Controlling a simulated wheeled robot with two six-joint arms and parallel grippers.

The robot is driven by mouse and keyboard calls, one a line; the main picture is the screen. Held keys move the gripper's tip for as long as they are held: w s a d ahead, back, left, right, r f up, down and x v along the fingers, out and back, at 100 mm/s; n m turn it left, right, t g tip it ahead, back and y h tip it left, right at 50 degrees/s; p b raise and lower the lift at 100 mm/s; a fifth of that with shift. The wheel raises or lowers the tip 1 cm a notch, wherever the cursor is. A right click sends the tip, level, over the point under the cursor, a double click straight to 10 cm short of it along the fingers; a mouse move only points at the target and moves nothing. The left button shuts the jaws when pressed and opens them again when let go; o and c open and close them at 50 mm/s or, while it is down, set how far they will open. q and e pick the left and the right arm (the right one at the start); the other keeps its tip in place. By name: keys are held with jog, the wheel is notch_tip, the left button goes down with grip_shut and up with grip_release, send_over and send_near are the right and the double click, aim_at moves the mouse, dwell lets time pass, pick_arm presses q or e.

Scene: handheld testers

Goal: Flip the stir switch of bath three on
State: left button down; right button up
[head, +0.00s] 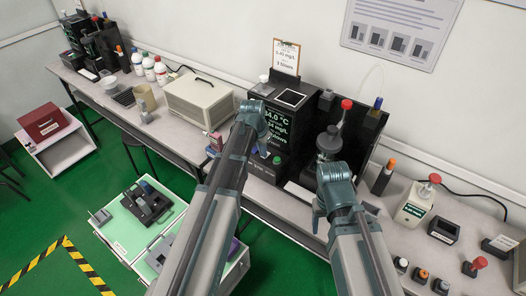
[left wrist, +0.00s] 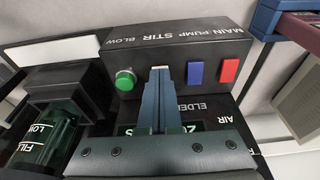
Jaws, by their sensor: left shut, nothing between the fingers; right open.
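The black bath unit (head: 310,114) with a lit green readout stands on the bench in the head view. In the left wrist view its switch panel (left wrist: 210,52) carries upside-down labels MAIN, PUMP, STIR and BLOW. A red switch (left wrist: 229,70), a blue switch (left wrist: 195,73) and a round green button (left wrist: 125,80) show on it. My left gripper (left wrist: 161,74) is shut and empty, in front of the panel under the STIR label.
A clipboard (head: 286,57) stands above the unit. A beige box (head: 198,100) is left of it. A lower table (head: 120,235) is in front at left.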

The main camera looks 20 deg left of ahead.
pick_arm(q)
jog(key=shift+f, duration=0.1)
jog(key=shift+s+f+b, duration=0.15)
jog(key=shift+f+b, duration=0.15)
jog(key=shift+b, duration=0.1)
jog(key=shift+r, duration=0.1)
jog(key=shift+w+d+r+p, duration=0.15)
jog(key=shift+w+p, duration=0.05)
jog(key=shift+w, duration=0.15)
jog(key=shift+w+d+r+p, duration=0.1)
jog(key=shift+w+r+p, duration=0.1)
jog(key=shift+w, duration=0.15)
jog(key=shift+r, duration=0.1)
